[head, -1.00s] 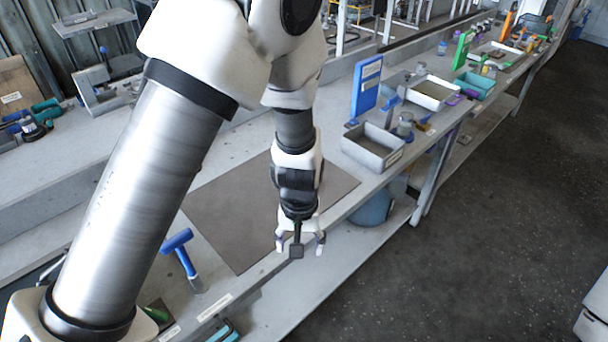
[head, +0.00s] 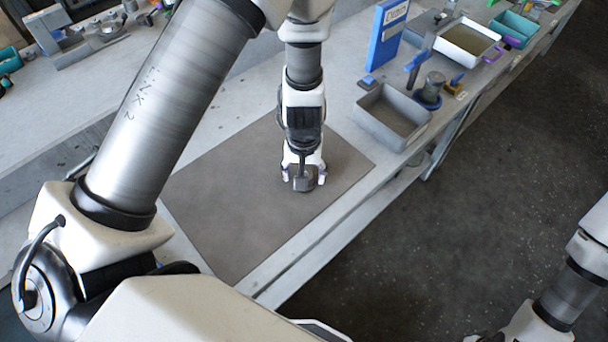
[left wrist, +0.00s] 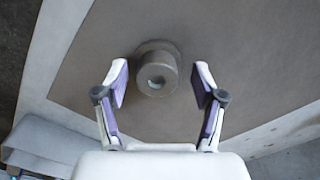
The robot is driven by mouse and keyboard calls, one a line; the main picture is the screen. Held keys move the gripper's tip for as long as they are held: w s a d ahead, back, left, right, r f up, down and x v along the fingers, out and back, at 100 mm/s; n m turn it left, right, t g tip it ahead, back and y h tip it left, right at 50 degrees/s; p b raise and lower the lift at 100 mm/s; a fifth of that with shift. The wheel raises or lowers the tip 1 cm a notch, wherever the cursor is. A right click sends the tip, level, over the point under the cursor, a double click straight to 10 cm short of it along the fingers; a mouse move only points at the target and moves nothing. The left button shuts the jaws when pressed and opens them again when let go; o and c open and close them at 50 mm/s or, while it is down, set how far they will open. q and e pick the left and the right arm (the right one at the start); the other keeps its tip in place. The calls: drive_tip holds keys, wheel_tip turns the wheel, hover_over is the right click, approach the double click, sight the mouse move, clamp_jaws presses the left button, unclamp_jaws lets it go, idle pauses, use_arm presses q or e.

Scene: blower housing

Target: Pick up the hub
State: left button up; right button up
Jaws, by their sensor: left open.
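The hub (left wrist: 157,78) is a dull grey-brown cylinder with a wider round flange and a hole in its end. In the left wrist view it stands on the brown mat (left wrist: 225,35), in the gap between my fingertips. My left gripper (left wrist: 160,78) is open, with a pale-and-purple finger on either side of the hub and a visible gap at each side. In the head view my left gripper (head: 304,176) points down over the right part of the mat (head: 225,200). There it largely hides the hub. My right gripper is not seen.
A grey bin (head: 393,117) stands on the bench beyond the mat, near a blue sign board (head: 388,35) and a blue-based grey part (head: 430,90). The bench's front edge runs close along the mat's right side. Most of the mat is clear.

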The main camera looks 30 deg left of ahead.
use_arm(q)
drive_tip(key=shift+w+f, duration=0.2)
drive_tip(key=shift+f, duration=0.2)
drive_tip(key=shift+s+d+r, duration=0.1)
drive_tip(key=shift+d+r, duration=0.05)
drive_tip(key=shift+r, duration=0.05)
drive_tip(key=shift+c, duration=0.6)
drive_tip(key=shift+s+r, duration=0.1)
drive_tip(key=shift+s, duration=0.05)
drive_tip(key=c, duration=0.5)
clamp_jaws()
